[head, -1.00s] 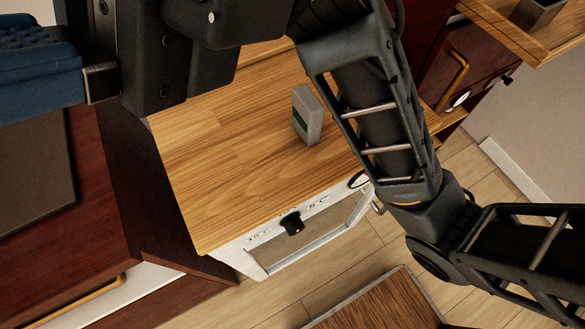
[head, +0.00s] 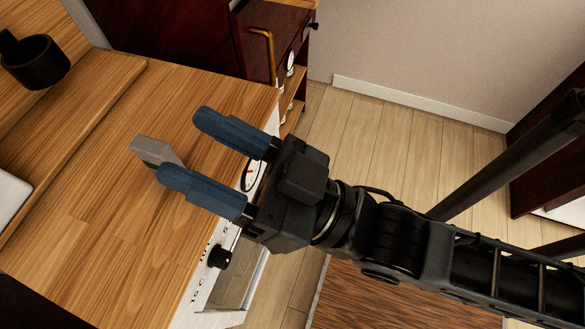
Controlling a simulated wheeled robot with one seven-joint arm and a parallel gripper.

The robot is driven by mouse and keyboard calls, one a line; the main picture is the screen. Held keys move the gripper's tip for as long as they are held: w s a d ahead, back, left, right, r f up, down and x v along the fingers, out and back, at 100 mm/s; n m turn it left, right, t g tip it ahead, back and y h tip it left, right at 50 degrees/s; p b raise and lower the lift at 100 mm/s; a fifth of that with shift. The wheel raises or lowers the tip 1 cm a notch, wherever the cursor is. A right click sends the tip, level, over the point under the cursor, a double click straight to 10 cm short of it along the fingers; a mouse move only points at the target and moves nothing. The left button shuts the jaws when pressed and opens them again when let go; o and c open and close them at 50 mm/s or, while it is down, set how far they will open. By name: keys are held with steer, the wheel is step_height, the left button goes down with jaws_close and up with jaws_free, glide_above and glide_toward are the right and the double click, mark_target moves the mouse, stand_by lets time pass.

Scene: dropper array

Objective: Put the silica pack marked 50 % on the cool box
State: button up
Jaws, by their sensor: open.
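A small grey pack (head: 152,151) with a green patch stands on the wooden top (head: 95,215); it looks like a silica pack, but no percentage is readable. My gripper (head: 186,147) has two blue padded fingers spread apart, pointing left toward the pack. The lower fingertip overlaps the pack's lower edge in the picture; I cannot tell whether they touch. Nothing is held between the fingers. I cannot identify a cool box for certain.
A white-fronted appliance (head: 207,290) with a black knob (head: 219,257) and a round dial is below the top's edge. A black cup-like vessel (head: 36,65) stands at upper left. A white object (head: 12,200) is at the left edge. Open floor (head: 400,135) lies to the right.

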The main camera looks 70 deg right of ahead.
steer(key=s+d+f+g, duration=0.3)
steer(key=s+f+g, duration=0.1)
steer(key=s+f, duration=0.2)
steer(key=s+d+f+n+g, duration=0.1)
steer(key=s+d+f+g, duration=0.2)
steer(key=s+f, duration=0.3)
steer(key=shift+s+d+f+g, duration=0.15)
steer(key=shift+s+f+g, duration=0.15)
steer(key=shift+s+g, duration=0.3)
steer(key=shift+f, duration=0.1)
